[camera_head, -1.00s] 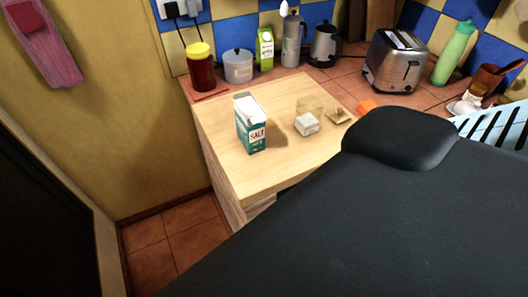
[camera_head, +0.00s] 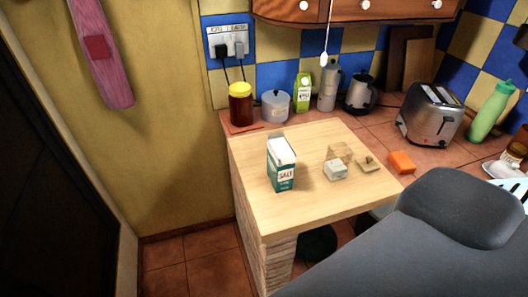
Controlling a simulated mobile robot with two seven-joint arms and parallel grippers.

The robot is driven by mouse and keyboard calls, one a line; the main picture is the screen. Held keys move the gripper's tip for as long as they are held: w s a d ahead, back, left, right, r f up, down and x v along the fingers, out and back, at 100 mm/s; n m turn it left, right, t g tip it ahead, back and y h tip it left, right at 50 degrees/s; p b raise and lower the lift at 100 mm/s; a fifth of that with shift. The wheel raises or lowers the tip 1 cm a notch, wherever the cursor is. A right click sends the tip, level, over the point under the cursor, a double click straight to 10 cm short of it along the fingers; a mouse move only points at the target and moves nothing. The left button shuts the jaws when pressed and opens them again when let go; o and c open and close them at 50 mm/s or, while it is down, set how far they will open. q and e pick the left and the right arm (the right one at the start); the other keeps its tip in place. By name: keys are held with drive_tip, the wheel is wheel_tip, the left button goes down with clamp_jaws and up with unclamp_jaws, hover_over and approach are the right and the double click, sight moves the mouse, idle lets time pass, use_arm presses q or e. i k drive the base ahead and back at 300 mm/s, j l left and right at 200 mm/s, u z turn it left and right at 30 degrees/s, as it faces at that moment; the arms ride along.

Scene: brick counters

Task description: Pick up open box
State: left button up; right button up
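An open salt box (camera_head: 281,166), teal and white with its top flaps up, stands upright near the left front part of the light wooden counter (camera_head: 255,212). To its right is a small clear container (camera_head: 338,169) with whitish contents, and beside that a small flat wooden piece (camera_head: 370,163). Neither of my grippers shows in the head view. A dark grey part, likely mine, covers the lower right and hides what lies behind it.
A yellow-lidded jar (camera_head: 240,105), a lidded pot (camera_head: 275,107), a green carton (camera_head: 303,93), a moka pot (camera_head: 329,86) and a kettle (camera_head: 360,95) line the back. A toaster (camera_head: 430,112) and an orange block (camera_head: 402,162) sit right. Floor is clear left of the counter.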

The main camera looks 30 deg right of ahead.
sight(282, 160)
drive_tip(key=k+l, duration=0.2)
drive_tip(key=l, duration=0.15)
drive_tip(key=k+l, duration=0.25)
drive_tip(key=k+l+u, duration=0.1)
drive_tip(key=l, duration=0.35)
drive_tip(key=k, duration=0.1)
